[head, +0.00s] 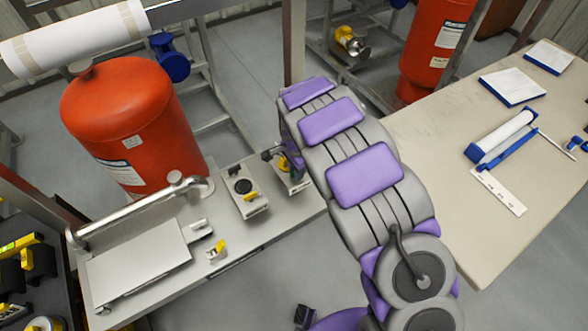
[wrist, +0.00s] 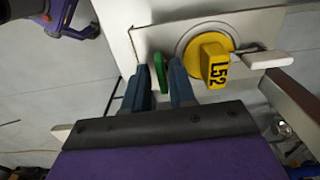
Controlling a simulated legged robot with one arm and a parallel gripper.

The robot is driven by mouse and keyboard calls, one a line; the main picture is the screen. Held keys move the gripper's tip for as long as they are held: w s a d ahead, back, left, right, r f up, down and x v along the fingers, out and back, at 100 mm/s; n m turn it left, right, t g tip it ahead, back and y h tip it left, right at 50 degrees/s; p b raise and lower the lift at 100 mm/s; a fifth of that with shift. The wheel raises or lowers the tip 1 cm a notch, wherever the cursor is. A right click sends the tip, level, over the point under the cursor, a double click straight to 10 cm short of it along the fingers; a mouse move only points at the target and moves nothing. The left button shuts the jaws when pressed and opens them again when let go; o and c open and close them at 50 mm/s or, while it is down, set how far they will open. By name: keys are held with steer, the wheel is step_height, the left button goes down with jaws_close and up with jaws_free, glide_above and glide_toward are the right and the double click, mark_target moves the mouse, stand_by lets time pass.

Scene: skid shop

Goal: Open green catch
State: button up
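The green catch (wrist: 161,73) is a small upright green piece on a pale panel, just left of a yellow knob marked L52 (wrist: 214,64). My gripper (wrist: 160,82) reaches to it in the wrist view, with one blue-grey finger on each side. The fingers are apart, with the catch between their tips; it looks closer to the right finger, and contact cannot be told. In the head view a bit of green catch (head: 284,162) shows at a small box (head: 297,187) on the bench, largely hidden by my arm.
A second box with a black dial (head: 243,187) stands left of it on the grey bench (head: 225,255). A metal lever (wrist: 262,60) sits right of the knob. A red tank (head: 125,115) stands behind, a pale table (head: 440,150) at right.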

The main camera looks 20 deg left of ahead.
steer(key=shift+o, duration=0.8)
steer(key=shift+r, duration=0.1)
steer(key=shift+r+p, duration=1.05)
steer(key=shift+r, duration=2.4)
steer(key=n, duration=0.3)
steer(key=shift+a+r+n, duration=0.1)
steer(key=shift+r+n, duration=0.1)
steer(key=shift+n, duration=0.1)
steer(key=n, duration=0.3)
steer(key=shift+r, duration=0.15)
